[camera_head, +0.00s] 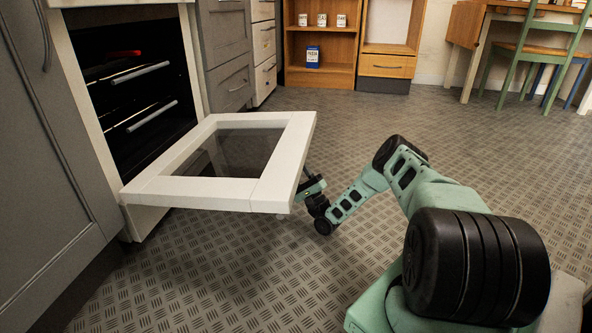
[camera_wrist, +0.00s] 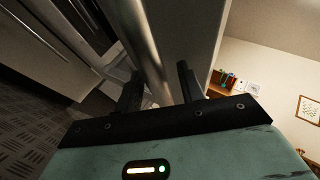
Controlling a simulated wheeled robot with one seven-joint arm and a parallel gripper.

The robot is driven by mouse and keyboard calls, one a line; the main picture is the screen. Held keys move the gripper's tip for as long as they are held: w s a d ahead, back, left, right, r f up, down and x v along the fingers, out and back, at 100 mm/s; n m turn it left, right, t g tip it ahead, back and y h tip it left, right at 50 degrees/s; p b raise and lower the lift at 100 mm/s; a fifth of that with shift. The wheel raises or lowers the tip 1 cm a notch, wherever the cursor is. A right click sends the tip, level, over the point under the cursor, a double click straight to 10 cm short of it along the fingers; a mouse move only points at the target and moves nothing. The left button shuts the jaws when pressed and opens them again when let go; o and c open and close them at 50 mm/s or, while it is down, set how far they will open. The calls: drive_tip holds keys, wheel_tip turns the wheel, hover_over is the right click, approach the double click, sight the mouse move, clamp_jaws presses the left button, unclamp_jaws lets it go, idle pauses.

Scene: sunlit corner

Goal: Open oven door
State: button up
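The oven door (camera_head: 165,190) is swung down almost level, a white frame around a dark glass pane. The oven (camera_head: 130,70) behind it shows its dark cavity. My gripper (camera_head: 308,186) is low at the door's outer edge, partly hidden by it. In the wrist view the silvery handle bar (camera_wrist: 143,45) runs between the two dark fingers of my gripper (camera_wrist: 158,82). The fingers stand apart on either side of the bar, with a gap visible at the right finger. The handle is mostly hidden in the head view.
Inside the oven are metal racks (camera_head: 140,72). Grey cabinets (camera_head: 40,150) flank the oven. A wooden shelf (camera_head: 320,75) with white mugs stands at the back, and a green chair (camera_head: 540,50) at the back right. The patterned floor (camera_head: 420,115) is clear in the middle.

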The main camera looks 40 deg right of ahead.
drive_tip(key=shift+s+a, duration=0.1)
drive_tip(key=shift+s+f+p, duration=0.3)
drive_tip(key=shift+s+p, duration=0.05)
drive_tip(key=shift+p, duration=0.6)
drive_tip(key=o, duration=0.5)
drive_tip(key=s+p, duration=0.1)
drive_tip(key=s, duration=0.1)
drive_tip(key=s+p, duration=0.3)
drive_tip(key=s, duration=0.2)
drive_tip(key=shift+d+r+p, duration=0.1)
drive_tip(key=shift+d+p, duration=0.3)
drive_tip(key=s, duration=0.1)
drive_tip(key=s+p, duration=0.2)
drive_tip(key=s, duration=0.1)
drive_tip(key=shift+d, duration=0.25)
drive_tip(key=c, duration=0.5)
drive_tip(key=shift+s+f, duration=0.3)
drive_tip(key=shift+s, duration=0.25)
